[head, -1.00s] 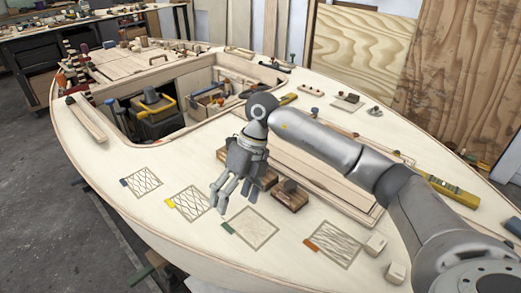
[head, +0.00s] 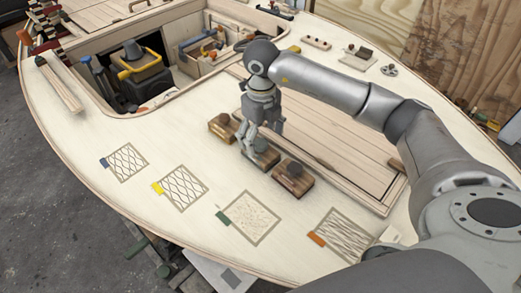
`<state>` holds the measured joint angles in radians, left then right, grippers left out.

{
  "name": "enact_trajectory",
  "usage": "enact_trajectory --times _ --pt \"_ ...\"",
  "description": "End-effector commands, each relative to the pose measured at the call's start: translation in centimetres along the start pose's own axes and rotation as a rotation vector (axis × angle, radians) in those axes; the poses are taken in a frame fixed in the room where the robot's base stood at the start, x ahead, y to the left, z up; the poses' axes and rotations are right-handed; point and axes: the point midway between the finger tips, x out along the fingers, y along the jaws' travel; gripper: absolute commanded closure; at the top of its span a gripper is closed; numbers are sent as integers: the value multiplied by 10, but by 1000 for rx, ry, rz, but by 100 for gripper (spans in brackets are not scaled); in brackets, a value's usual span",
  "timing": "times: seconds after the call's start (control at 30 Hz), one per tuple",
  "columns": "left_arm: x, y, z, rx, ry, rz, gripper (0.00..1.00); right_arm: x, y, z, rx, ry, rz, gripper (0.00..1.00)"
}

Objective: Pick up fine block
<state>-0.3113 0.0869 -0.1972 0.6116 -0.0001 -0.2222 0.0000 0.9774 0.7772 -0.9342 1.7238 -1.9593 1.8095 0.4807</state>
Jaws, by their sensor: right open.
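Three small wooden blocks with dark knobs stand in a slanting row on the pale deck: a left block (head: 221,128), a middle block (head: 263,158) and a right block (head: 292,182). I cannot tell from any marking which one is the fine block. My right gripper (head: 259,146) points down at the middle block, its fingers open around or just above the knob. The fingers partly hide that block, and I cannot tell whether they touch it. My left gripper is not in view.
Four-sided patches with blue, yellow (head: 180,186), green (head: 249,217) and orange tabs lie along the near deck. A raised hatch panel (head: 335,150) lies behind the blocks. An open cockpit (head: 150,75) holds a yellow-and-black toolbox.

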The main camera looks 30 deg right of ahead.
Motion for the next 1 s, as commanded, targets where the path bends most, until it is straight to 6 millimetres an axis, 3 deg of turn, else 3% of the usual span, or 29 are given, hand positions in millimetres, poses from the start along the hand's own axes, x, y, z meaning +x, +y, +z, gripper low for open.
enact_trajectory --times 0.1,0.2,0.5,0.9,1.0 --pt "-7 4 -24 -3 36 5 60 18 2 0 0 5 2 19" --pt "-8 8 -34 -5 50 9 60 30 2 1 0 2 2 19" --pt "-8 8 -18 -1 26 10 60 36 2 1 0 -1 2 19" --pt "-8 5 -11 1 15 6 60 36 2 1 0 -1 2 70" --pt "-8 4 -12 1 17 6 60 35 2 2 0 -2 2 73"
